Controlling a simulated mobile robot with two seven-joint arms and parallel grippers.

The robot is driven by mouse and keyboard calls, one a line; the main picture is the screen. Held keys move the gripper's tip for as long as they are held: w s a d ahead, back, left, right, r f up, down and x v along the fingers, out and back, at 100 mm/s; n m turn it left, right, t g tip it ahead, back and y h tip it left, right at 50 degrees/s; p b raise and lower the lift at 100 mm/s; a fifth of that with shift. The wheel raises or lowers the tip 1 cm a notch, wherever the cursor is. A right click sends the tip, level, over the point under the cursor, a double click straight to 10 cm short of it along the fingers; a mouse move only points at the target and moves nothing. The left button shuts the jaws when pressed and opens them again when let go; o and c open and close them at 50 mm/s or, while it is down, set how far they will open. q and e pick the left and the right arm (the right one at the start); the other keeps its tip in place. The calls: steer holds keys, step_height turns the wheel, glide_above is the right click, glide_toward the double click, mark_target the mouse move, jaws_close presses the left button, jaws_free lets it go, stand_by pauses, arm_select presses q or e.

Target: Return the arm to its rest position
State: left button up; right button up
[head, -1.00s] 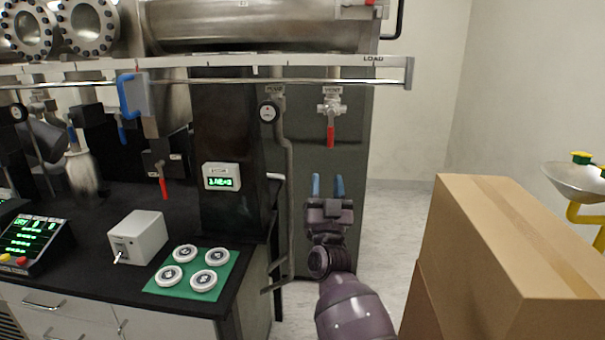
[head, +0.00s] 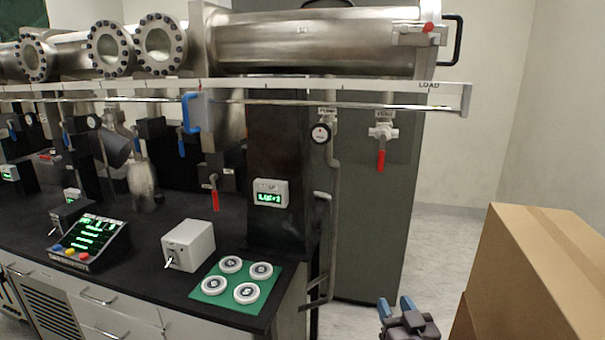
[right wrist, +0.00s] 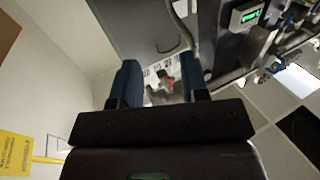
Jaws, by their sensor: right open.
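My right gripper (head: 397,308) shows at the bottom of the head view, right of centre, with blue fingertips pointing up. It is open and empty, over the floor between the bench and the cardboard boxes. In the right wrist view its two dark blue fingers (right wrist: 163,85) stand apart with nothing between them. Most of the right arm is below the head view's edge. My left gripper is not in view.
Cardboard boxes (head: 545,275) stand close on the right. The black bench (head: 130,225) carries a grey switch box (head: 189,245) and a green mat (head: 213,299) with white discs. A steel chamber (head: 330,40) and a rail (head: 330,93) run above. Some floor (head: 440,245) is clear.

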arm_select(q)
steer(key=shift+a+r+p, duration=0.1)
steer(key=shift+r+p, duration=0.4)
arm_select(e)
steer(key=s+d+f+g+h, duration=0.1)
steer(key=s+d+f+g, duration=0.1)
steer(key=s+f, duration=0.4)
steer(key=s+d+f+g, duration=0.3)
steer(key=s+f, duration=0.4)
steer(key=s, duration=0.7)
steer(key=s+d+f+g+h, duration=0.1)
steer(key=s+d+f+g, duration=0.1)
steer(key=s+f, duration=0.5)
steer(key=s+d, duration=0.1)
steer(key=s, duration=0.3)
steer(key=shift+d+h, duration=0.2)
steer(key=shift+h, duration=0.1)
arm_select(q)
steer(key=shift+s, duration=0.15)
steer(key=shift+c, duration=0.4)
